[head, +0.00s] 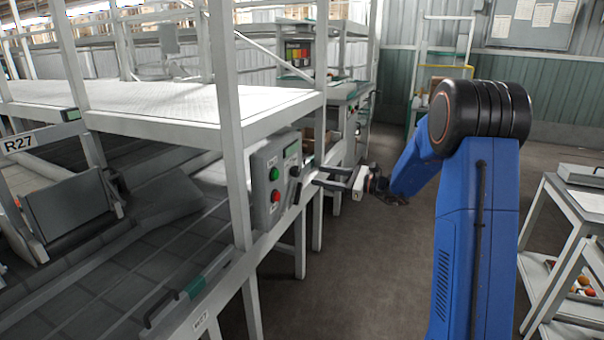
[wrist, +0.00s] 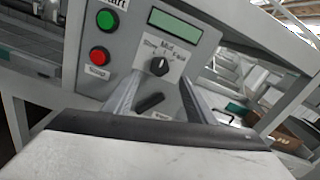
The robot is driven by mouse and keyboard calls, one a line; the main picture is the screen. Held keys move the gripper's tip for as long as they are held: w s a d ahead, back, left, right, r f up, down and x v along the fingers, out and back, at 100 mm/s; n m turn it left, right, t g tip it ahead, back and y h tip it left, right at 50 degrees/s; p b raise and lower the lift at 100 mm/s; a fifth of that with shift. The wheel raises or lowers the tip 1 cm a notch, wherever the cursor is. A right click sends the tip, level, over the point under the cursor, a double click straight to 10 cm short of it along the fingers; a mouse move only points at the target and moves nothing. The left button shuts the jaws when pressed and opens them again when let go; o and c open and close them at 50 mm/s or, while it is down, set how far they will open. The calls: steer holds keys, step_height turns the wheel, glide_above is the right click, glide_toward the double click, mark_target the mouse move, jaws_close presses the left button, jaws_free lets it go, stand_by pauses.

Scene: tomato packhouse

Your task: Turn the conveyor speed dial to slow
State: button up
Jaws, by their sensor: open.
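The speed dial is a small black knob (wrist: 159,66) on a grey control panel (head: 265,185), with Slow, Mid and Fast marked around it. Its white mark points up, near Mid. In the head view the dial (head: 294,171) is a dark spot at the panel's right side. My gripper (head: 315,176) is open in front of the panel. In the wrist view my gripper (wrist: 160,78) has one finger to each side of the dial, with no visible contact. A second black knob (wrist: 150,102) sits below the dial, between the fingers.
A white frame post (head: 232,130) stands left of the panel. A shelved cart (head: 570,250) stands at right; the floor between is clear.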

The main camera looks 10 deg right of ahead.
mark_target(299, 171)
steer(key=x, duration=0.8)
steer(key=shift+w+a, duration=0.15)
steer(key=shift+a, duration=0.1)
steer(key=c, duration=1)
